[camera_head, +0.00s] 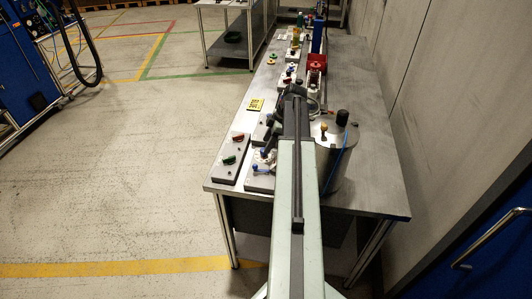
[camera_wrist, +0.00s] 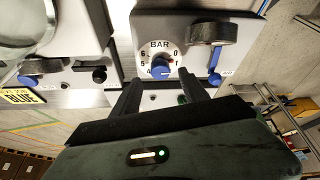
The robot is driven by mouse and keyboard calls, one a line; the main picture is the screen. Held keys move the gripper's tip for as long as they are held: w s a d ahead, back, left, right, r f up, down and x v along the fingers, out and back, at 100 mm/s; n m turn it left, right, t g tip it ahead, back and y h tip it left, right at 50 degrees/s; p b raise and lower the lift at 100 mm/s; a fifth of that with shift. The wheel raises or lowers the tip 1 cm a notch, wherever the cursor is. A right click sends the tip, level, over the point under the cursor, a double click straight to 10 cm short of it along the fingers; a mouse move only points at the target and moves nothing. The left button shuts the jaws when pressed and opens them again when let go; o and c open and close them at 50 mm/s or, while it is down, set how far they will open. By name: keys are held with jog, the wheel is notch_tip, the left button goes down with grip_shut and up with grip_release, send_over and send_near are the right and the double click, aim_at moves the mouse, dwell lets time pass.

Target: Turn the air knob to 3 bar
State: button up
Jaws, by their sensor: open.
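The blue air knob (camera_wrist: 160,68) sits on a white dial marked BAR on a grey panel (camera_wrist: 146,23) in the wrist view. Numbers 6, 5 and 4 show on its left, 0 and 1 on its right. A small red mark shows at the knob's upper right, near the 1. My gripper (camera_wrist: 159,78) is open, with its two dark fingers pointing at the dial, one tip at lower left and one at lower right of the knob. I cannot tell whether they touch it. In the head view my arm hides much of this area.
A blue lever (camera_wrist: 215,68) and a dark round fitting (camera_wrist: 211,33) are right of the dial. A neighbouring panel has a black knob (camera_wrist: 99,76). In the head view, a metal drum (camera_head: 332,178) stands right of my arm and a red-and-green-knob panel (camera_head: 231,158) left.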

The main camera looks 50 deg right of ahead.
jog(key=b+x, duration=0.2)
jog(key=x, duration=0.1)
jog(key=shift+f, duration=0.3)
jog(key=shift+r, duration=0.1)
grip_shut()
jog(key=shift+w+d+r, duration=0.1)
jog(key=shift+d, duration=0.1)
jog(key=shift+a, duration=0.2)
